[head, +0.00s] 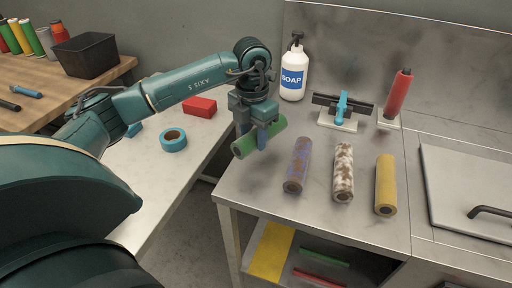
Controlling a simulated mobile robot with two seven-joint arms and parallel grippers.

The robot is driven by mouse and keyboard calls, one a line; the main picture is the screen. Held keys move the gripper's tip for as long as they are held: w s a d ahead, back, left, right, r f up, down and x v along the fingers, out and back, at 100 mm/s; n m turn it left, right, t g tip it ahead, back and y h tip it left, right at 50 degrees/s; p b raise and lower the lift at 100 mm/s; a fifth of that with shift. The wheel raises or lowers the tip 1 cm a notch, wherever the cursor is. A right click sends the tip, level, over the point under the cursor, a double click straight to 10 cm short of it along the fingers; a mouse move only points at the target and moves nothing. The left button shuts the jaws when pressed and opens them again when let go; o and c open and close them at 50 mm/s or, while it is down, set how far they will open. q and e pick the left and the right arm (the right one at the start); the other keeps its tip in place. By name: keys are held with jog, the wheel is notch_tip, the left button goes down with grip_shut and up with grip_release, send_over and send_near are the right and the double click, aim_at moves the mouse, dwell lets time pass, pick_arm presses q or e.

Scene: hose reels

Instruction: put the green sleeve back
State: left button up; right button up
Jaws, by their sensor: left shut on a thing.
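The green sleeve (247,147) is a short tube with a dark end, held tilted in my left gripper (258,134). The gripper is shut around it, over the left edge of the steel bench (262,195). Part of the sleeve is hidden behind the fingers. My right gripper is not in view.
On the steel bench lie a purple mottled sleeve (297,165), a brown-and-white sleeve (343,172) and a yellow sleeve (385,184). Behind stand a soap bottle (292,75), a blue-handled fixture (341,107) and a red roll (399,93). Blue tape (173,140) lies on the pale table (180,185).

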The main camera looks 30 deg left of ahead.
pick_arm(q)
jog(key=shift+f, duration=0.75)
notch_tip(320, 180, down, 3)
jog(key=shift+f, duration=0.1)
jog(key=shift+f, duration=0.2)
jog(key=o, duration=1)
